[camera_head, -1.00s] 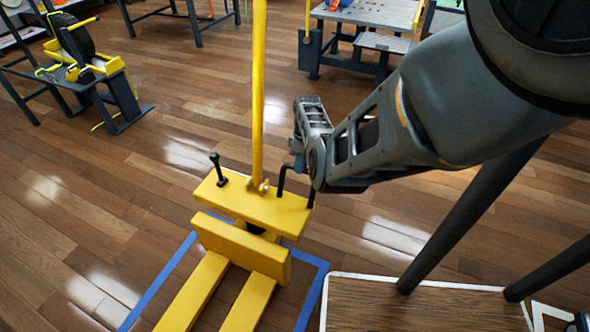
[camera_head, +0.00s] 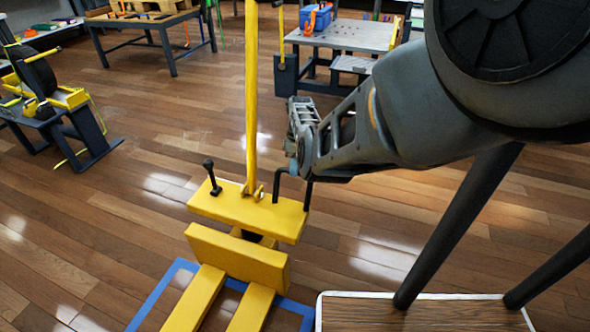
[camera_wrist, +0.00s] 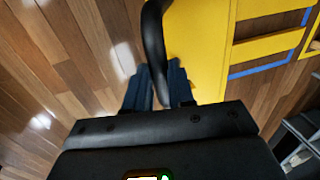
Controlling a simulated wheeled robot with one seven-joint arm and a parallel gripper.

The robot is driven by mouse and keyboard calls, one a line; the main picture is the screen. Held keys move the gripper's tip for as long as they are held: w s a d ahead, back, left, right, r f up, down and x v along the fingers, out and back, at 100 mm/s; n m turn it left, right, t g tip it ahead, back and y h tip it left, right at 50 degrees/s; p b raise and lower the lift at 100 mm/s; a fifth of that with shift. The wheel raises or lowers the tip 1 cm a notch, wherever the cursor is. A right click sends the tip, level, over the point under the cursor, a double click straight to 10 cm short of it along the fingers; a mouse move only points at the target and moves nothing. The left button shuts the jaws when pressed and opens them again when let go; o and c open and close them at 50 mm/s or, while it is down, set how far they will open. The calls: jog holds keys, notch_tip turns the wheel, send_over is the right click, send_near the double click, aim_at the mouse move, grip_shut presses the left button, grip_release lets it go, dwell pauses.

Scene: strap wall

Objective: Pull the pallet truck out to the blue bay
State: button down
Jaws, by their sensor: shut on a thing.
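The yellow pallet truck (camera_head: 237,255) stands on the wood floor with its tall yellow pole (camera_head: 252,100) upright. The ends of its forks (camera_head: 195,300) are cut off by the bottom of the head view. Blue tape (camera_head: 152,299) outlines a bay on the floor around the forks; the cross plate is beyond its far edge. A black bent handle (camera_head: 278,185) rises from the truck's right side. My gripper (camera_head: 296,170) is at this handle. In the wrist view its dark blue fingers (camera_wrist: 158,85) are shut on the black handle (camera_wrist: 153,35).
A yellow-and-black machine on a dark stand (camera_head: 60,110) is at left. Workbenches (camera_head: 150,20) and (camera_head: 345,38) stand at the back. A white-edged wooden surface (camera_head: 420,312) lies at lower right. Floor between truck and benches is clear.

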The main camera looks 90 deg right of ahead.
jog(key=shift+s+d, duration=0.1)
jog(key=shift+d, duration=0.2)
jog(key=c, duration=1.2)
grip_release()
jog(key=shift+o, duration=1.2)
jog(key=shift+r, duration=0.15)
jog(key=p+v, duration=0.2)
jog(key=v, duration=0.5)
jog(key=shift+r, duration=0.3)
jog(key=shift+a, duration=0.1)
